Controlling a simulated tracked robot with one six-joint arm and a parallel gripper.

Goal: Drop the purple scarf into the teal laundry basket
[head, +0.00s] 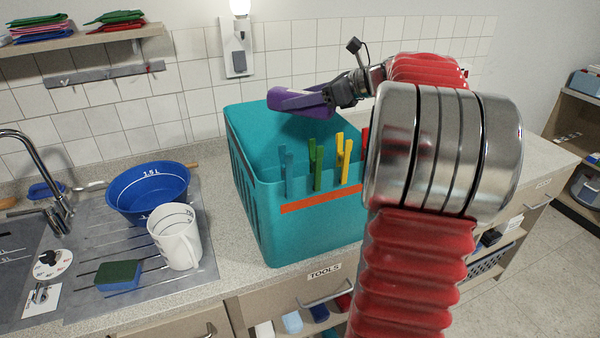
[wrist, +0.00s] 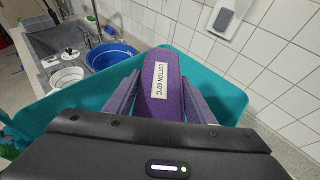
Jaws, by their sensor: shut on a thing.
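The purple scarf (head: 300,101) is a folded strip held in my gripper (head: 328,97). In the wrist view the scarf (wrist: 161,88) sits between the two fingers of my gripper (wrist: 160,98), with a white label reading "COTTON 60°C". The teal laundry basket (head: 310,228) stands on the counter, with an orange stripe and several coloured pegs on its front rim. The scarf is over the basket's opening, near the back rim. In the wrist view the basket's teal wall (wrist: 50,110) spreads below and around the gripper. The basket's floor is hidden.
Left of the basket are a blue bowl (head: 148,192), a white jug (head: 176,240), a sponge (head: 119,276) and a sink tap (head: 40,170). A tiled wall with a lamp fitting (head: 238,50) stands close behind. A shelf (head: 80,38) hangs at upper left.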

